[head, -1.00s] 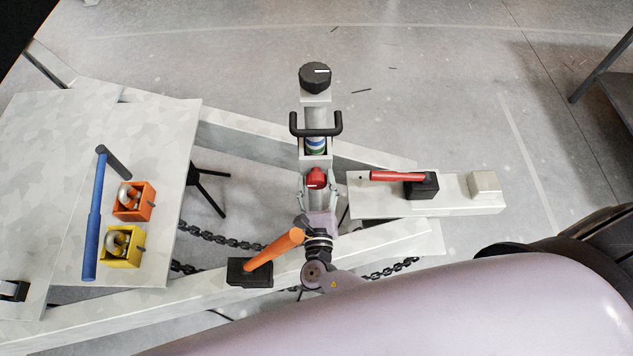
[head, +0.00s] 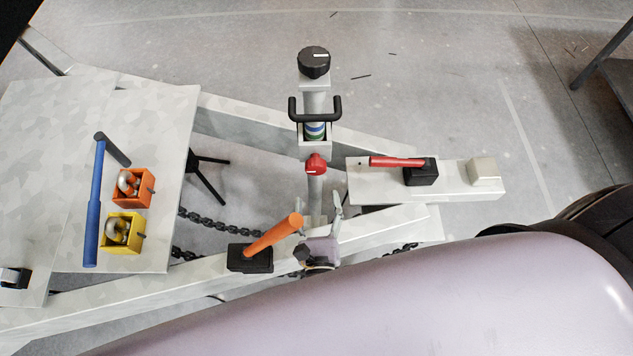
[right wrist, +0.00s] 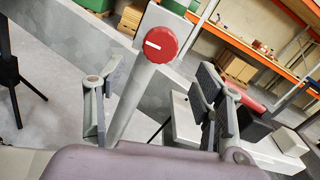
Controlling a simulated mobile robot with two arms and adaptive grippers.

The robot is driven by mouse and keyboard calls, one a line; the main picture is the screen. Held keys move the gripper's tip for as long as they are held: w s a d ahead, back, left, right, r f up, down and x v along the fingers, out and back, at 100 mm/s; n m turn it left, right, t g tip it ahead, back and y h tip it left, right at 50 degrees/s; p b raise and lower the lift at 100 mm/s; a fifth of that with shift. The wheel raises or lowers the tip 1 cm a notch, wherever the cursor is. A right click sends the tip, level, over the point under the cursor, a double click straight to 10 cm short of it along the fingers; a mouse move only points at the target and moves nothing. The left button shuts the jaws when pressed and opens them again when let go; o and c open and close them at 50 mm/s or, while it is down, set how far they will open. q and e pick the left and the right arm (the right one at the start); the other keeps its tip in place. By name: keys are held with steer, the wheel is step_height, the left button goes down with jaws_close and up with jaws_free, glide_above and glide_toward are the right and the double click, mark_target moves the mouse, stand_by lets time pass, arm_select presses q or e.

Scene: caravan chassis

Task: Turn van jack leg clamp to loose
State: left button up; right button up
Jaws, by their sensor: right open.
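The jack leg clamp's red knob (head: 316,164) sits on the grey jack leg tube (head: 315,190), with a short white mark on it. In the right wrist view the red knob (right wrist: 161,44) is ahead, above the space between my fingers, and its white mark is tilted. My right gripper (head: 319,213) is open and empty, on the near side of the knob and apart from it. In the right wrist view my right gripper (right wrist: 155,102) shows its fingers spread on either side of the tube. My left gripper is not in view.
A black top knob (head: 314,62) and black handle (head: 315,108) stand beyond the clamp. An orange lever (head: 272,236) is close left of my right gripper. A red lever (head: 397,162) lies to the right. A blue bar (head: 94,215) and orange and yellow boxes are at left.

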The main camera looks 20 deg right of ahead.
steer(key=shift+v, duration=1.4)
